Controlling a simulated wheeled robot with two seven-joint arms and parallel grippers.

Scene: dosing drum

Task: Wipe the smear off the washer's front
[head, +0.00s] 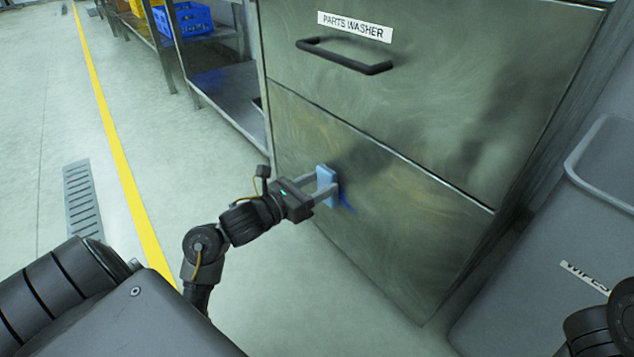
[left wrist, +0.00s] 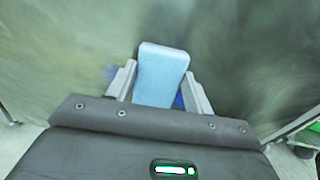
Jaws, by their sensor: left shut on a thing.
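The parts washer (head: 430,90) is a green-grey metal cabinet with a dark handle and a name label. My left gripper (head: 325,188) is shut on a light blue wiping pad (head: 327,184), held at the washer's lower front panel. The pad also shows between the fingers in the left wrist view (left wrist: 162,75). Whether the pad touches the panel is hard to tell. A dark blue smear (head: 347,200) shows on the panel just right of the pad. Part of the smear shows beside the pad in the left wrist view (left wrist: 179,101); the pad hides some of the panel. My right gripper is not in view.
A grey bin (head: 540,270) labelled "WIPES" stands right of the washer. A metal shelf (head: 228,98) with a blue crate (head: 184,19) stands to the left. A yellow line (head: 112,145) and a floor grate (head: 82,198) mark the open floor at left.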

